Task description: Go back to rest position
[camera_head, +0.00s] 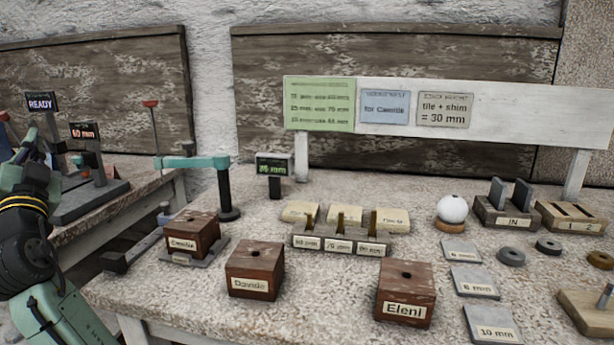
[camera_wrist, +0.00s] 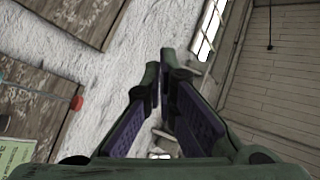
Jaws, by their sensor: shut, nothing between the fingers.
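My gripper (camera_wrist: 166,68) shows in the wrist view with its two purple-padded fingers brought together at the tips and nothing held. Behind it in that view are the white wall, a window and a boarded wall. In the head view my arm is at the left edge, raised beside the left table and clear of the objects on the main table. The gripper's fingertips are hard to make out there.
The main table (camera_head: 335,208) holds wooden blocks labelled Camille (camera_head: 192,235), Davide (camera_head: 254,270) and Eleni (camera_head: 405,293). A white sphere (camera_head: 452,209) sits on a small stand. A teal-armed post (camera_head: 226,190) stands near the left edge. The left table (camera_head: 140,200) carries displays.

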